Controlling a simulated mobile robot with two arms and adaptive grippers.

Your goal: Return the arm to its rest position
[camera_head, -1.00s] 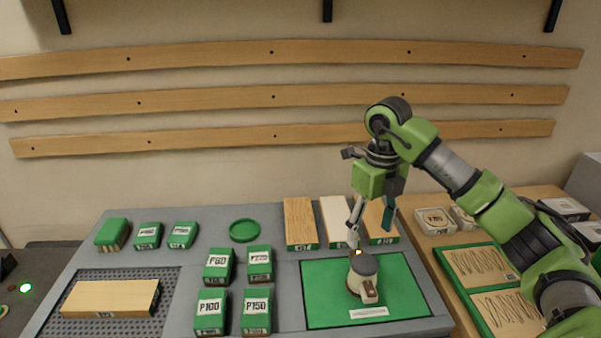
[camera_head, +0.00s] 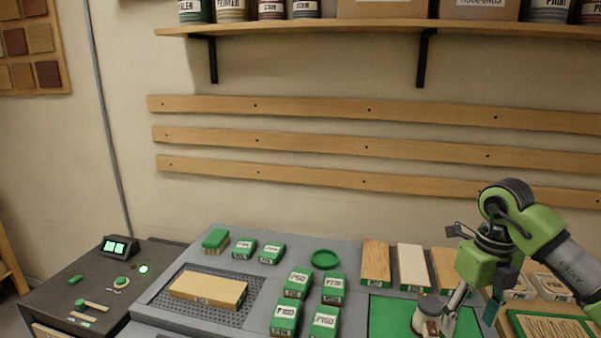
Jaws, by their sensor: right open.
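My right gripper (camera_head: 474,303) is at the lower right, pointing down over the bench, its fingers apart with nothing seen between them. Its left finger overlaps the right side of a cream and grey sander (camera_head: 427,312); I cannot tell whether they touch. The sander stands on a green mat (camera_head: 384,312) and is cut off by the lower edge. My right arm comes in from the right edge. My left gripper is not in view.
Green labelled sandpaper boxes (camera_head: 297,284) and a green ring (camera_head: 324,259) lie on the grey bench. A wooden board (camera_head: 208,289) lies on a perforated plate at left. Wood blocks (camera_head: 375,263) stand behind the mat. A shelf (camera_head: 340,26) with cans runs above.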

